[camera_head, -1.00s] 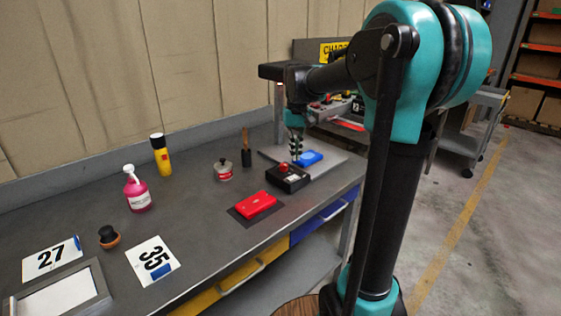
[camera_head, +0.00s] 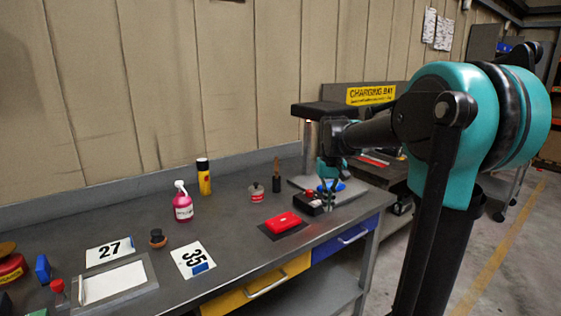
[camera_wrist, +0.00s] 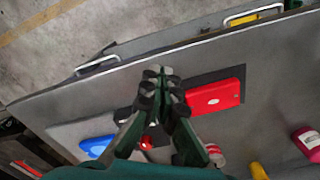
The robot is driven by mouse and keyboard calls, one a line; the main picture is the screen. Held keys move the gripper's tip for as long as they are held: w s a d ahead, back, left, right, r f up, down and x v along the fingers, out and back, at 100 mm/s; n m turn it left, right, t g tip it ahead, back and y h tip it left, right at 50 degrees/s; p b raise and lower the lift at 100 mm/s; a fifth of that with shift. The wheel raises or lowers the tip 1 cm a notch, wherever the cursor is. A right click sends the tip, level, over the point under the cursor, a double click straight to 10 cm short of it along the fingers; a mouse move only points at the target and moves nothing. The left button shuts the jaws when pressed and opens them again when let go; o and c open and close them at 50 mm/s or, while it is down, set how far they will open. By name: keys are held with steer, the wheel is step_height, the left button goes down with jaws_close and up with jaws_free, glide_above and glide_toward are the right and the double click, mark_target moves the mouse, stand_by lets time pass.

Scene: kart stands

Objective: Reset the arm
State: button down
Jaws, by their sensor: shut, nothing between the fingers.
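My gripper (camera_head: 328,182) is over the right end of the grey workbench (camera_head: 232,213). It is pointed downward, near a blue object (camera_head: 335,187) on a grey plate and a black box with a red button (camera_head: 309,203). In the wrist view my gripper (camera_wrist: 158,72) has its fingertips together and is empty, above the bench between the blue object (camera_wrist: 95,146) and a red case (camera_wrist: 212,97). The fingers partly hide the black box in the wrist view. My arm reaches in from the right in the head view.
The red case also shows in the head view (camera_head: 283,222), on a dark mat. Further left are a tin (camera_head: 256,192), a yellow can (camera_head: 204,178), a pink spray bottle (camera_head: 183,204) and number cards (camera_head: 193,259). A charging-bay sign (camera_head: 371,94) stands behind. Bench space between them is bare.

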steer(key=s+d+f+t, duration=0.2)
steer(key=s+f, duration=0.7)
steer(key=s, duration=0.1)
steer(key=s+d+f+m+t, duration=0.1)
steer(key=s+f+t, duration=0.1)
steer(key=s+f, duration=0.7)
steer(key=shift+s+d+f, duration=0.2)
steer(key=shift+s+d, duration=0.15)
steer(key=shift+s, duration=0.7)
